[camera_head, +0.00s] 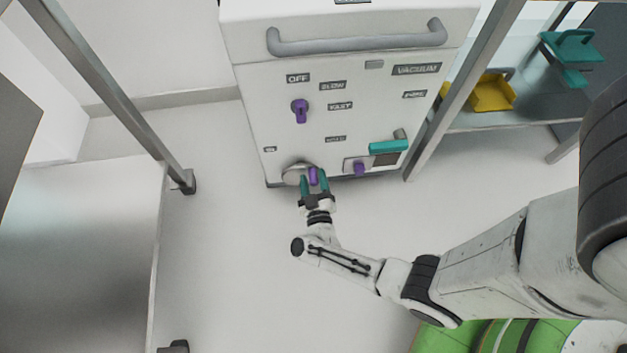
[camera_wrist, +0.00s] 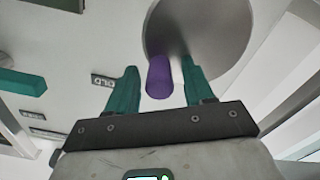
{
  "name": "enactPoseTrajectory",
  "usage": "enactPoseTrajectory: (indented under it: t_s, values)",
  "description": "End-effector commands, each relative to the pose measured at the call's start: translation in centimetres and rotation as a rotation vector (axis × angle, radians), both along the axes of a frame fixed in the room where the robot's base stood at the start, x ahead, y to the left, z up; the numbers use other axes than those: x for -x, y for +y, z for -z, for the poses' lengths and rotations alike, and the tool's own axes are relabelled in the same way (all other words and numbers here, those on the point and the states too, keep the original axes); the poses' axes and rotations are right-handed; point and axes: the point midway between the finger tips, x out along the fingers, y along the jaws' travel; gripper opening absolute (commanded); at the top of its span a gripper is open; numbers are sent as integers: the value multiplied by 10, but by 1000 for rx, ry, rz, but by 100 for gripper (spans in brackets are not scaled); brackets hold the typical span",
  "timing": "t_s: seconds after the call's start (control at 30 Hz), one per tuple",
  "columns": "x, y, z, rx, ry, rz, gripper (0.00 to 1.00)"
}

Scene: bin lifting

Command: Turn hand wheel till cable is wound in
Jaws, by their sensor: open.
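The hand wheel (camera_head: 293,174) is a grey metal disc low on the front of the white machine, and it shows large in the wrist view (camera_wrist: 215,25). Its purple handle (camera_wrist: 159,77) sticks out from the disc; it also shows in the head view (camera_head: 313,176). My gripper (camera_head: 314,182) is open, with its two teal fingers on either side of the purple handle. No cable can be made out.
The white machine (camera_head: 340,120) carries a purple knob (camera_head: 300,108), a second purple knob (camera_head: 359,168), a teal flap (camera_head: 388,146) and a grey bar handle (camera_head: 357,40). A metal table (camera_head: 80,250) stands left. A shelf at right holds a yellow scoop (camera_head: 492,93). The floor between is clear.

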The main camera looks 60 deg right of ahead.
Motion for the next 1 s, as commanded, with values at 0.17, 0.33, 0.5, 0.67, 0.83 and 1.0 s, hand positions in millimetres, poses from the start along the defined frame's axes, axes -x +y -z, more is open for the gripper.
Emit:
enactPoseTrajectory:
  t_s: [0.17, 0.33, 0.5, 0.67, 0.83, 1.0]
  values:
    - [-1, -2, 0, 0, 0, -1, 52]
    - [-1, -2, 0, 0, 0, -1, 48]
    - [-1, -1, 0, 0, 0, -1, 32]
    - [-1, -1, 0, 0, 0, -1, 17]
    - [-1, -1, 0, 0, 0, -1, 0]
    - [-1, -1, 0, -3, -2, 0, 0]
